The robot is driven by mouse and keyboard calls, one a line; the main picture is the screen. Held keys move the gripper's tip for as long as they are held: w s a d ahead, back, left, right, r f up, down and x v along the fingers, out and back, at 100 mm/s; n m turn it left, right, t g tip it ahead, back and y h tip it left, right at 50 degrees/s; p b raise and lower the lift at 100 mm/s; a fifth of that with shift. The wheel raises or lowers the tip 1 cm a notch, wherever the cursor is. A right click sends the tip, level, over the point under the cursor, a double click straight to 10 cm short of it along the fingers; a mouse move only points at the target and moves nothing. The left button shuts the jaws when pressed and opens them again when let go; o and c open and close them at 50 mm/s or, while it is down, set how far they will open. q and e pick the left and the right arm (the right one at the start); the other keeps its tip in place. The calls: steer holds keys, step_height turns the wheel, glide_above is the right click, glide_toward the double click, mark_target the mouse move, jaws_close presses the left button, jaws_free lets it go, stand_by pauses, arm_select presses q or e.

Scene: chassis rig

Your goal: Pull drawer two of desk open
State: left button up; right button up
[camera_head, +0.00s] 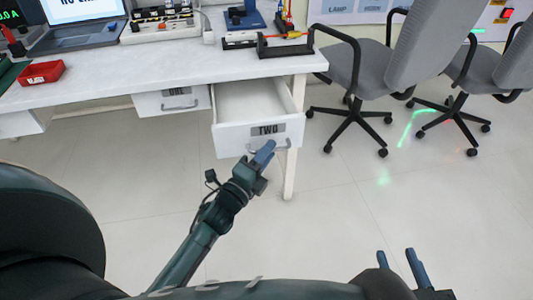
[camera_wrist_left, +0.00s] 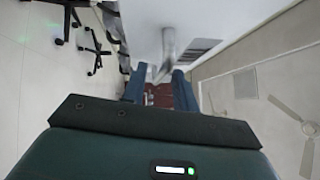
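Drawer two (camera_head: 246,139) of the white desk (camera_head: 150,72) is pulled out, and its empty inside shows in the head view. Its front carries a grey label reading TWO. Its metal handle (camera_head: 284,146) is partly hidden by my left gripper. My left gripper (camera_head: 264,153) is at the handle, its blue fingers on either side of the bar. My right gripper (camera_head: 400,263) is at the bottom right, fingers apart and empty, far from the desk.
Another labelled drawer (camera_head: 172,101) left of drawer two is shut or nearly so. A laptop (camera_head: 85,25), a red tray (camera_head: 42,74) and tools stand on the desk. Grey office chairs (camera_head: 385,60) are at the right. The floor in front is clear.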

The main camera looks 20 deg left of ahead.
arm_select(q)
steer(key=p+v, duration=0.1)
steer(key=v, duration=1.2)
arm_select(e)
steer(key=shift+s+d+g, duration=0.15)
steer(key=shift+g, duration=0.25)
